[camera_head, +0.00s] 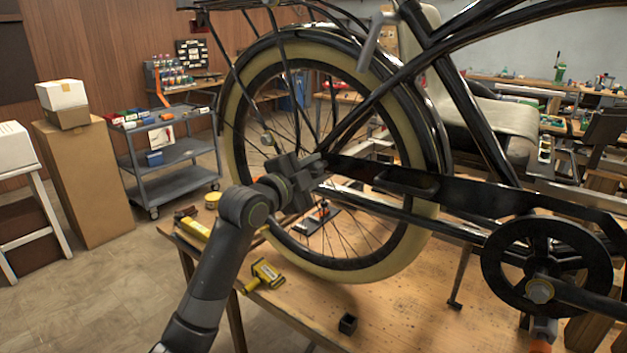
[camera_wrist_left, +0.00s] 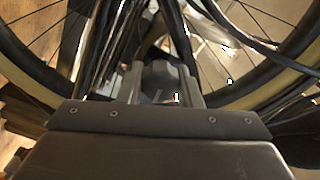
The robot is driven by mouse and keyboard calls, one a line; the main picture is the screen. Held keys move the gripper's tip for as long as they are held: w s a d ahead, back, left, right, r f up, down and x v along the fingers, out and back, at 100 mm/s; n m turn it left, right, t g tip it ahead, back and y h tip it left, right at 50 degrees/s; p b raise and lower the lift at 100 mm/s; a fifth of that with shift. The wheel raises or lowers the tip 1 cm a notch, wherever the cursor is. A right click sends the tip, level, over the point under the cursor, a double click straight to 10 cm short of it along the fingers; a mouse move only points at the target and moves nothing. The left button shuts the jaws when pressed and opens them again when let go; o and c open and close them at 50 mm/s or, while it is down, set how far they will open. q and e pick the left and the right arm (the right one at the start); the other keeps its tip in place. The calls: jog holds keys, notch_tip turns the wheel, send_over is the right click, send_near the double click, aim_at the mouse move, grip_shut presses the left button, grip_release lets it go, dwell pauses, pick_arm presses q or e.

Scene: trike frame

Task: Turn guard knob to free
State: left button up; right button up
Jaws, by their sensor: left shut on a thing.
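The trike's rear wheel (camera_head: 243,205) has a cream tyre and stands upright at the middle of the head view. My left gripper (camera_head: 318,167) reaches in from the left and is at the wheel hub, near the back end of the black chain guard (camera_head: 400,180). In the left wrist view its two fingers (camera_wrist_left: 164,88) are closed on a dark grey rounded part (camera_wrist_left: 160,75), which appears to be the guard knob. The gripper body hides the knob in the head view, and its turn position cannot be read.
The trike stands over a wooden workbench (camera_head: 310,305). On it lie a yellow-and-black tool (camera_head: 265,275), a yellow box (camera_head: 193,228) and a small black cube (camera_head: 348,324). The black crank and chainring (camera_head: 540,290) are at the right. A grey cart (camera_head: 170,155) stands behind left.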

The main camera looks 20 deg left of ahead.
pick_arm(q)
jog(key=shift+f+m+b, duration=0.1)
jog(key=shift+m+b, duration=0.5)
jog(key=shift+m, duration=0.5)
jog(key=o, duration=1)
jog(key=shift+c, duration=0.2)
jog(key=b+v, duration=0.2)
jog(key=v, duration=1.5)
jog(key=shift+s, duration=0.2)
